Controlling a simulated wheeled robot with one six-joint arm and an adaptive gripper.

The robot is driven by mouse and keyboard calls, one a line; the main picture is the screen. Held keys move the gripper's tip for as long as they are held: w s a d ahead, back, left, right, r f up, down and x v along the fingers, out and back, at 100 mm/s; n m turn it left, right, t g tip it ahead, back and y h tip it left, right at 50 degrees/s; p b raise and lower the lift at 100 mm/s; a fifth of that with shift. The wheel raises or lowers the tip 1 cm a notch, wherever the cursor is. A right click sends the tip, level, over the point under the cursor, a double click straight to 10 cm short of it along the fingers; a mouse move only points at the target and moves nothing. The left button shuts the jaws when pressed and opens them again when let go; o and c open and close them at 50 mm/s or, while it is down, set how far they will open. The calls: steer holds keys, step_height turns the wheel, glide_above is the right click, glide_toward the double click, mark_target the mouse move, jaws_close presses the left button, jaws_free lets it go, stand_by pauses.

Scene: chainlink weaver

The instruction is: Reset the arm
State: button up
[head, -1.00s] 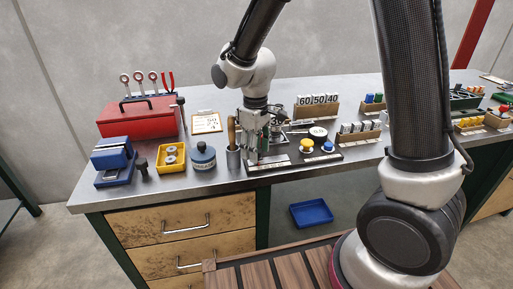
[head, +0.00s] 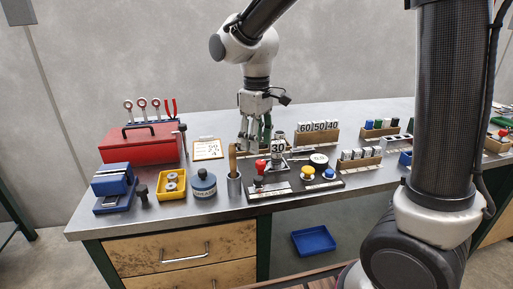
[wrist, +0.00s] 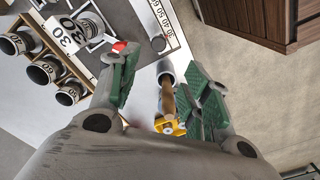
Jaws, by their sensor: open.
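My gripper (head: 256,142) hangs open over the back of the bench, above and behind the black board (head: 330,184) in the head view. Its green-padded fingers (wrist: 160,78) are spread in the wrist view, with nothing held between them. A piece marked 30 (head: 278,147) stands on the device on the board, just right of the fingers in the head view; a 30 label (wrist: 68,35) also shows in the wrist view. The board carries a red knob (head: 260,166), a yellow button (head: 308,173) and a blue button (head: 329,173).
A metal cup (head: 234,187) with a wooden-handled tool, a grease can (head: 203,185), a yellow tray (head: 171,184) and a red toolbox (head: 140,144) stand to the left. A rack marked 60, 50, 40 (head: 318,138) stands behind. A blue tray (head: 313,241) lies lower down.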

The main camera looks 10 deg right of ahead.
steer(key=s+d+r+m+t, duration=0.2)
steer(key=s+d+r+m, duration=0.1)
steer(key=s+d, duration=0.6)
steer(key=s+d+r+m+t, duration=0.2)
steer(key=s+d+r+m, duration=0.2)
steer(key=s+d, duration=0.6)
steer(key=d+m, duration=0.2)
steer(key=d, duration=0.1)
steer(key=shift+s+r, duration=0.1)
stand_by(0.7)
